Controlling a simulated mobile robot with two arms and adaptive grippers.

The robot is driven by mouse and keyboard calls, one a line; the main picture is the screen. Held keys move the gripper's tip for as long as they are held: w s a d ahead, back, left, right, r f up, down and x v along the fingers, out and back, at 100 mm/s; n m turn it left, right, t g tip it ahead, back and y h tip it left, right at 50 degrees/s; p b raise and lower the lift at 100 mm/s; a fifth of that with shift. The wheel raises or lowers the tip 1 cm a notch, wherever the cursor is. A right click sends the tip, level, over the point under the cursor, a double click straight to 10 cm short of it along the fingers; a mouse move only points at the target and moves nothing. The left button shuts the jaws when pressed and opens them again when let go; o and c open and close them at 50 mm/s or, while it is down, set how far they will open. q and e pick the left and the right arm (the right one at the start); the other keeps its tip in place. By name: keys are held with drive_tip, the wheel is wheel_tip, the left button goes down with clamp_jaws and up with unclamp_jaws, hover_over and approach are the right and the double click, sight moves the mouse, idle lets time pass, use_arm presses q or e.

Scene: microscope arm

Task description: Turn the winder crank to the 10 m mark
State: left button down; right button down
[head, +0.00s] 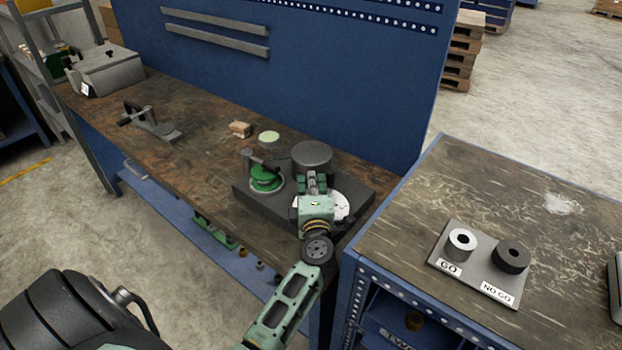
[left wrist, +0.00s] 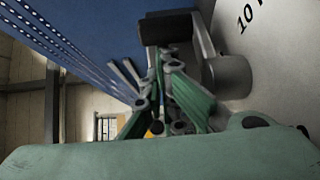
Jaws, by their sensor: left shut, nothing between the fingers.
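The winder shows in the head view as a dark base plate (head: 362,190) near the bench's right end. It bears a white dial (head: 341,206), partly covered by my left gripper, and a dark grey drum (head: 311,155). In the left wrist view the pale dial (left wrist: 262,50) carries a "10" mark; the rest of its lettering is cut off. A dark crank bar (left wrist: 166,31) and grey hub (left wrist: 228,76) stand before it. My left gripper (head: 312,178) is shut and empty over the dial. Its fingers (left wrist: 160,75) appear close to the bar; contact is unclear. My right gripper is not in view.
A green round fixture (head: 265,180) stands on the plate's left side. A wooden block (head: 240,129), a pale green disc (head: 269,138) and a dark clamp-like tool (head: 152,124) lie farther left. A GO/NO GO gauge stand (head: 470,285) sits on the right bench.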

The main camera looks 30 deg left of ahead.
sight(330, 178)
use_arm(q)
drive_tip(key=shift+w+r+m+t+h+p, duration=0.15)
drive_tip(key=shift+m+t+h+p, duration=0.25)
drive_tip(key=shift+h+p, duration=0.2)
drive_tip(key=shift+w+m+t+h+p, duration=0.15)
drive_tip(key=shift+m+t+h+p, duration=0.15)
drive_tip(key=shift+m+h+p, duration=0.25)
drive_tip(key=shift+w+d+h+p, duration=0.1)
drive_tip(key=shift+d+h+p, duration=0.1)
drive_tip(key=shift+h+p, duration=0.15)
drive_tip(key=shift+w+d+p, duration=0.1)
drive_tip(key=shift+w+p, duration=0.05)
drive_tip(key=shift+p, duration=0.15)
drive_tip(key=shift+w+d+p, duration=0.65)
drive_tip(key=shift+d+p, duration=0.15)
drive_tip(key=shift+d, duration=0.2)
drive_tip(key=shift+d+m+t+h, duration=0.2)
drive_tip(key=shift+m+t+h, duration=0.4)
drive_tip(key=shift+m+h, duration=0.35)
drive_tip(key=shift+w+d, duration=0.1)
drive_tip(key=shift+d, duration=0.3)
